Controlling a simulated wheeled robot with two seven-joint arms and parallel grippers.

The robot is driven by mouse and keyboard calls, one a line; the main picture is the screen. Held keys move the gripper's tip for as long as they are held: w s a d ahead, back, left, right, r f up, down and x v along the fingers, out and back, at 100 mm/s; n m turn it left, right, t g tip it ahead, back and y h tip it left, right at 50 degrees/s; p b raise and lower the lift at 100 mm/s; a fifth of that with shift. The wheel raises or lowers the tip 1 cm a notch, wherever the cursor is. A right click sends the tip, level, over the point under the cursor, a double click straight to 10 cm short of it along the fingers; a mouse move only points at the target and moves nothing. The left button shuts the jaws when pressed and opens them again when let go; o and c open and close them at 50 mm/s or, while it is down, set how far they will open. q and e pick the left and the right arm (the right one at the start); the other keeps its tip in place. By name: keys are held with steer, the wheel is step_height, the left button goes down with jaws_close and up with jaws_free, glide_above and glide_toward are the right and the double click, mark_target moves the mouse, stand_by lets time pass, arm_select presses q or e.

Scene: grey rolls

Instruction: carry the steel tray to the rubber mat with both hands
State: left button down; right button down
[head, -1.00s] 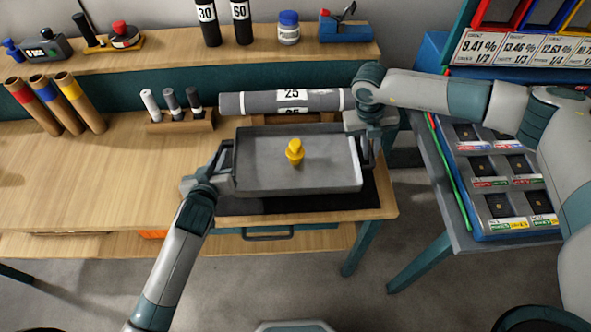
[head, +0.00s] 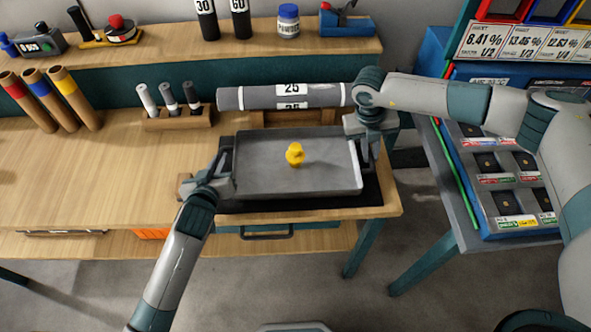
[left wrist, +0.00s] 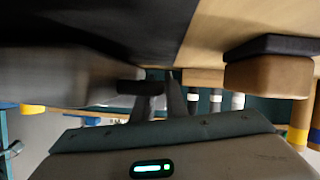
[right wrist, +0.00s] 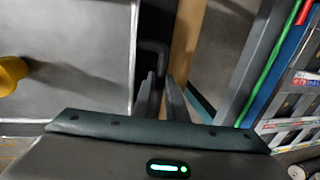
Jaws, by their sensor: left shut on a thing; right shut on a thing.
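The grey steel tray (head: 265,178) is level over the black rubber mat (head: 300,206) on the wooden bench, and mat shows along its front and right sides. A small yellow duck-like figure (head: 295,154) stands near the tray's middle; part of it shows in the right wrist view (right wrist: 10,76). My left gripper (head: 223,178) is shut on the tray's left handle (left wrist: 140,87). My right gripper (head: 367,147) is shut on the right handle (right wrist: 152,48). The tray sits very low over the mat; I cannot tell whether its underside touches.
A grey roll (head: 250,98) lies behind the tray. A pen rack (head: 180,119) and several cardboard tubes (head: 75,100) stand further left. A small wooden block (left wrist: 268,76) is close to my left gripper. A blue case (head: 520,229) lies on the right table. The bench's left front is clear.

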arm_select(q)
steer(key=shift+a+f+b, duration=0.1)
steer(key=shift+f+b, duration=0.45)
steer(key=shift+f, duration=0.2)
arm_select(e)
steer(key=shift+d+f, duration=0.1)
steer(key=shift+f, duration=0.6)
arm_select(q)
steer(key=c, duration=1.8)
jaws_free()
steer(key=shift+r, duration=0.1)
arm_select(e)
steer(key=c, duration=1.8)
jaws_free()
steer(key=shift+r, duration=0.1)
arm_select(q)
steer(key=shift+o, duration=0.2)
arm_select(e)
steer(key=shift+o, duration=0.2)
arm_select(q)
steer(key=shift+s, duration=0.1)
steer(key=shift+s+r, duration=0.2)
steer(key=shift+s, duration=0.3)
steer(key=v, duration=1)
steer(key=shift+s+r, duration=0.2)
steer(key=shift+s, duration=0.1)
arm_select(e)
steer(key=shift+r, duration=0.1)
